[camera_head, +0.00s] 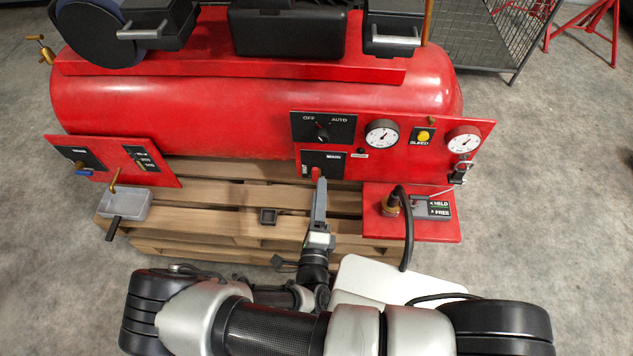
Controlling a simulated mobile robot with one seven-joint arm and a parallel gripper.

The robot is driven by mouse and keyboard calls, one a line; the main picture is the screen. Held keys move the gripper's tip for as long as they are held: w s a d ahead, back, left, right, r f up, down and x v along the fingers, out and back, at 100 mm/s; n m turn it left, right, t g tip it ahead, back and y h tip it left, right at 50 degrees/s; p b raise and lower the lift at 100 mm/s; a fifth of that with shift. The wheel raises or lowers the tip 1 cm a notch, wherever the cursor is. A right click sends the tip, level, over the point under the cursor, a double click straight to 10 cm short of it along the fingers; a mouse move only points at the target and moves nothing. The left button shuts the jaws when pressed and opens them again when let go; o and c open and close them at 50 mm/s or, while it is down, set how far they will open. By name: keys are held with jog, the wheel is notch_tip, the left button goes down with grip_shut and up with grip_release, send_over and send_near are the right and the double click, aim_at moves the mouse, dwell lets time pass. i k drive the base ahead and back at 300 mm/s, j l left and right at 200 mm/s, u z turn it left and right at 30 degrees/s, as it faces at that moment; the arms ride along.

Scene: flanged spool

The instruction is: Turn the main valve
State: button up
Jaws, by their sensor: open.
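The main valve panel (335,168) is black, marked MAIN, and sits low on the front of the red air compressor. The lower part of the handle is hidden behind the fingertips.
Above the valve are an OFF/AUTO switch (323,131), two gauges (382,134) and a yellow BLEED button (424,136). At right, a red plate (374,226) carries a black hose (408,230). A wooden pallet (225,196) lies beneath. A grey box (127,203) stands at left.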

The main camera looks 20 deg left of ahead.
aim_at(315, 172)
jog(key=j+u, duration=0.1)
jog(key=u, duration=0.95)
